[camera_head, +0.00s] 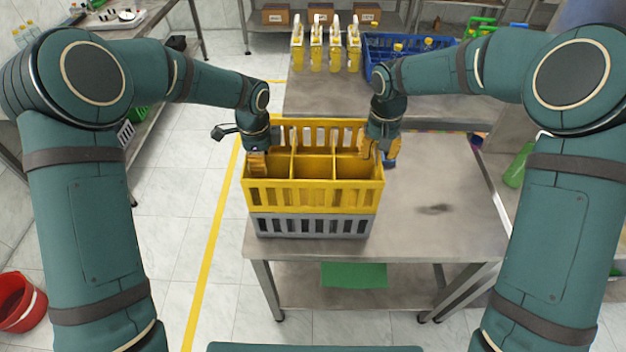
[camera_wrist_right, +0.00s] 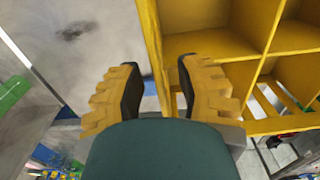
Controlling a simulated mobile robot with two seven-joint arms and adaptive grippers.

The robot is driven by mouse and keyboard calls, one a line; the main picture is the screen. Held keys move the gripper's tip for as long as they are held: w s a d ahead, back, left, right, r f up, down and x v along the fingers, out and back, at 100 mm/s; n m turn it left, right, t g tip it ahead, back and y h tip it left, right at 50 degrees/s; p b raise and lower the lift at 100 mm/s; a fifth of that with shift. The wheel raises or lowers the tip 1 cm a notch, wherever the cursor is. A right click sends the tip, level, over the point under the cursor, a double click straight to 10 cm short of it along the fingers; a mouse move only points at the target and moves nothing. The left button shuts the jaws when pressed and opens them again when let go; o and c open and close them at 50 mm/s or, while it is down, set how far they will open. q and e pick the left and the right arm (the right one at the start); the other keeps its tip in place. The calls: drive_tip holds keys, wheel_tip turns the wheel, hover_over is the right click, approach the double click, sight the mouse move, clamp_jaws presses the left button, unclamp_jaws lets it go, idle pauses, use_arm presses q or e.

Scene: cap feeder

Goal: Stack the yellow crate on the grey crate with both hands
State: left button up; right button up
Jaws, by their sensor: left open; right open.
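The yellow crate (camera_head: 313,196), with several open compartments, sits level on top of the grey crate (camera_head: 312,226), and their front faces line up closely. No clear gap shows between them. The grey crate stands at the left part of the metal table. My left gripper (camera_head: 257,163) is open at the yellow crate's left end wall. My right gripper (camera_head: 379,150) is open at the right end wall. In the right wrist view its two fingers (camera_wrist_right: 158,80) stand on either side of the yellow crate's wall (camera_wrist_right: 154,45), and the compartments I see there look empty.
The metal table (camera_head: 440,225) is clear to the right of the crates, apart from a dark stain. Behind, yellow bottles (camera_head: 325,50) and a blue crate (camera_head: 410,48) with bottles stand on another steel surface. A red bucket (camera_head: 20,302) is on the floor at left.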

use_arm(q)
wheel_tip(320, 180, up, 12)
drive_tip(key=shift+f, duration=0.2)
drive_tip(key=shift+r, duration=0.15)
use_arm(e)
drive_tip(key=shift+r, duration=0.1)
wheel_tip(320, 180, up, 12)
idle(0.3)
idle(0.4)
